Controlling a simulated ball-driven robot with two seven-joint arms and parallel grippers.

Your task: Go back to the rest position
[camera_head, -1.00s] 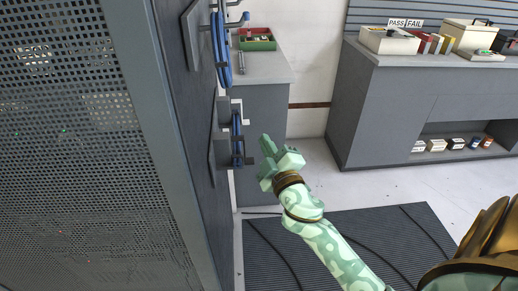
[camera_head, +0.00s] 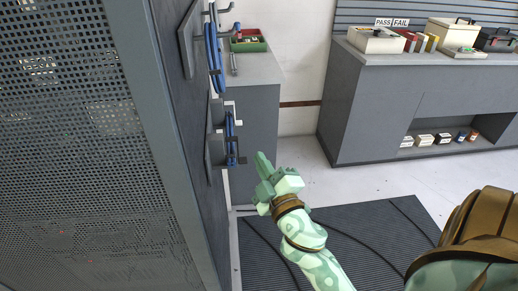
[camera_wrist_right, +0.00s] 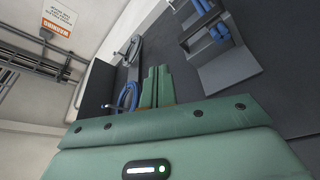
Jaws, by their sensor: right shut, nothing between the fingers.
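My right gripper (camera_head: 262,163) is shut and empty, in front of the side panel of the rack (camera_head: 130,150), below and to the right of the lower blue cable coil. In the right wrist view its fingers (camera_wrist_right: 157,75) are pressed together with nothing between them. The lower blue coil (camera_head: 230,140) hangs on a bracket on the panel, and an upper blue coil (camera_head: 214,55) hangs above it on hooks. The gripper appears apart from both coils. My left gripper is not in view.
A grey bench (camera_head: 400,85) on the right carries boxes and a PASS/FAIL sign (camera_head: 391,22). A smaller cabinet (camera_head: 255,110) with a green tray (camera_head: 248,42) stands behind the rack. A dark ribbed mat (camera_head: 350,240) lies on open floor.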

